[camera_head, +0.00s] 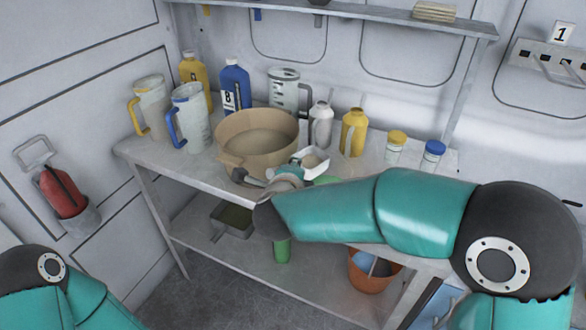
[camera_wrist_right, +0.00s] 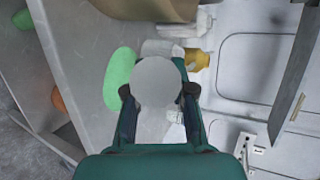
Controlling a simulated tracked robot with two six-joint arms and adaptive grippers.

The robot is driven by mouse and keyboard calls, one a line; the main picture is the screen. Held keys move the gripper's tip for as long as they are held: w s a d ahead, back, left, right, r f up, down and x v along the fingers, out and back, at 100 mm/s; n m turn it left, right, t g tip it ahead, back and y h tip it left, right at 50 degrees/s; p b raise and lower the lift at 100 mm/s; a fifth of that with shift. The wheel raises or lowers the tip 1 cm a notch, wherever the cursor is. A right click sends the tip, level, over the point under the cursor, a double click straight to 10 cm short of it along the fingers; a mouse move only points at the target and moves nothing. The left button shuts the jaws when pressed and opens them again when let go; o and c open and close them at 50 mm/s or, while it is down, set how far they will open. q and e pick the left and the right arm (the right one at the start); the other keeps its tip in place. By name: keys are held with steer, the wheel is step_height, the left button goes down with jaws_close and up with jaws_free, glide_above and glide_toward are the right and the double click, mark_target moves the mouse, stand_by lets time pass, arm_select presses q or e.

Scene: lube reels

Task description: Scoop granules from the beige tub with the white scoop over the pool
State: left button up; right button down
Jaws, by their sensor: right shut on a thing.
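The beige tub (camera_head: 231,161) stands on the bench with pale granules inside; its rim also shows at the top of the right wrist view (camera_wrist_right: 165,8). My right gripper (camera_head: 277,180) is at the tub's front right, partly hidden by my forearm. In the right wrist view my right gripper (camera_wrist_right: 159,90) is shut on the white scoop (camera_wrist_right: 157,78). The scoop's bowl shows in the head view (camera_head: 316,163), just right of the tub; its contents are unclear. A flat green patch, seemingly the pool (camera_wrist_right: 119,78), lies on the bench beside the scoop, mostly hidden in the head view (camera_head: 326,180). My left gripper is out of view.
Jugs (camera_head: 188,118), a blue bottle (camera_head: 235,86) and a yellow bottle (camera_head: 194,78) stand left of and behind the tub. A grey can (camera_head: 320,126), a yellow can (camera_head: 354,132) and lidded jars (camera_head: 396,147) stand to the right. An orange bucket (camera_head: 370,278) sits below.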

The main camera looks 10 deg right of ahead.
steer(key=w+d+m+t+y+b, duration=0.1)
steer(key=d+m+y+b, duration=0.3)
steer(key=d+m+y, duration=0.9)
steer(key=d+m+t, duration=0.1)
steer(key=d+m, duration=0.1)
steer(key=d, duration=0.2)
steer(key=shift+d+r+m, duration=0.3)
steer(key=shift+d+r, duration=0.1)
stand_by(0.4)
steer(key=shift+s+d, duration=0.1)
